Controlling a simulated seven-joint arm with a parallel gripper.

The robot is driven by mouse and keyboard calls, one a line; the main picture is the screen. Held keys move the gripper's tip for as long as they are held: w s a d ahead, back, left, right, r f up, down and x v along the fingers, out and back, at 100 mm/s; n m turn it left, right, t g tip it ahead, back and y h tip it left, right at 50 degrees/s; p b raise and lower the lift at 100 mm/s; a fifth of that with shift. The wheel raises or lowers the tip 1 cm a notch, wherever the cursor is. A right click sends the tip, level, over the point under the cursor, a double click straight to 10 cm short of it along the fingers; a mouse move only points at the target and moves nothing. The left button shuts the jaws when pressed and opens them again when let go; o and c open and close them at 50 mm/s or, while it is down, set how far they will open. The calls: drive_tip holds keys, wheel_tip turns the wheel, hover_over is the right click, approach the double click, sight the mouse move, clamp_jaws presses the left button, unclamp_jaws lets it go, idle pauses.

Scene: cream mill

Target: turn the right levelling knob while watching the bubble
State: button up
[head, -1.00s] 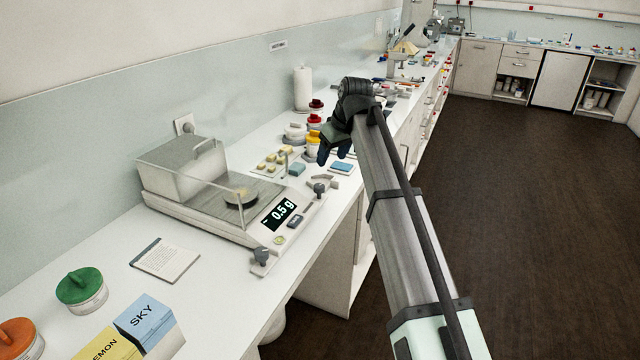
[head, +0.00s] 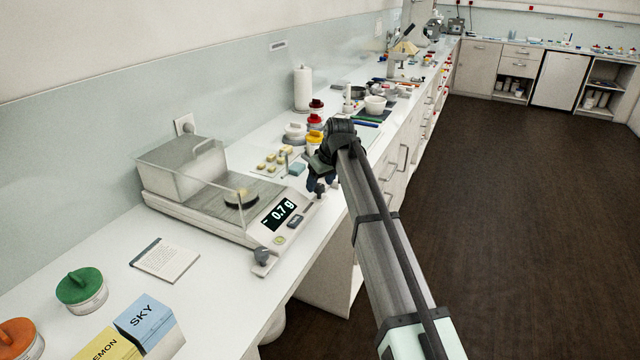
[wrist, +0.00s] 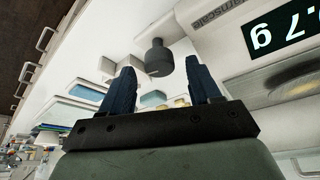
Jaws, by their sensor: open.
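The balance (head: 205,212) stands on the white bench in the head view, its display (head: 279,213) reading 0.7 g. The right levelling knob (wrist: 158,60) is a dark grey knob; the wrist view shows it just beyond and between my fingertips, with gaps on both sides. My gripper (head: 319,182) is open above the balance's right corner and partly hides that knob in the head view. The left levelling knob (head: 262,256) is at the near front corner. The bubble level (head: 279,240) is a small yellow-green round spot; the bubble's position in it is too small to tell.
A glass shield and a pan with a pale heap top the balance. Yellow cubes (head: 268,164), a blue block (head: 297,169) and lidded jars (head: 314,139) stand behind my gripper. A notepad (head: 165,259) lies in front of the balance. Open floor is to the right.

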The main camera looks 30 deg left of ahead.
drive_tip(key=shift+w+a+f, duration=0.1)
drive_tip(key=shift+a+f, duration=0.05)
drive_tip(key=shift+f, duration=0.35)
drive_tip(key=shift+c, duration=0.3)
drive_tip(key=c, duration=1)
drive_tip(key=shift+m+t, duration=0.3)
drive_tip(key=shift+m, duration=0.6)
drive_tip(key=o, duration=1.1)
drive_tip(key=shift+c, duration=0.2)
drive_tip(key=v, duration=1.4)
drive_tip(key=shift+a, duration=0.25)
